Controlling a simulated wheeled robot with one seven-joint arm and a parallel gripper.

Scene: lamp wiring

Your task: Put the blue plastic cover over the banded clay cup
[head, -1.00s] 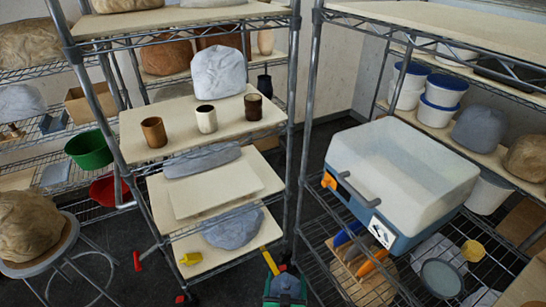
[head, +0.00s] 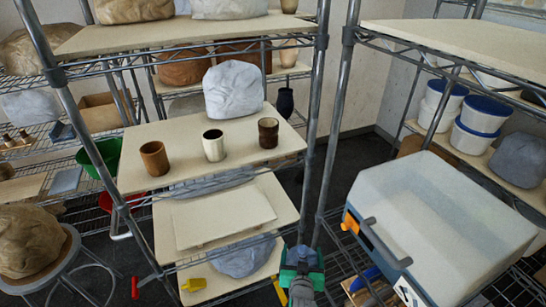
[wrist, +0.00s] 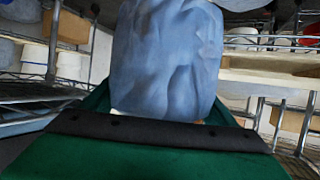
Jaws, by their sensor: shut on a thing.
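Three cups stand in a row on the middle board in the head view: a plain orange-brown cup (head: 154,158), a cream cup (head: 213,146) with a dark inside, and a dark brown cup (head: 268,132). The dark brown one seems to carry lighter and darker bands, too small to be sure. All three are uncovered. My green gripper (head: 302,257) is at the right front of the lower boards, below and to the right of the cups. In the wrist view, crumpled blue plastic, the cover (wrist: 165,60), rises from between the jaws, shut on it. Its lower edge is partly hidden.
A pale wrapped lump (head: 232,88) stands behind the cups. A rack post (head: 330,130) rises just right of my gripper. A lower board (head: 225,218) lies beneath the cups.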

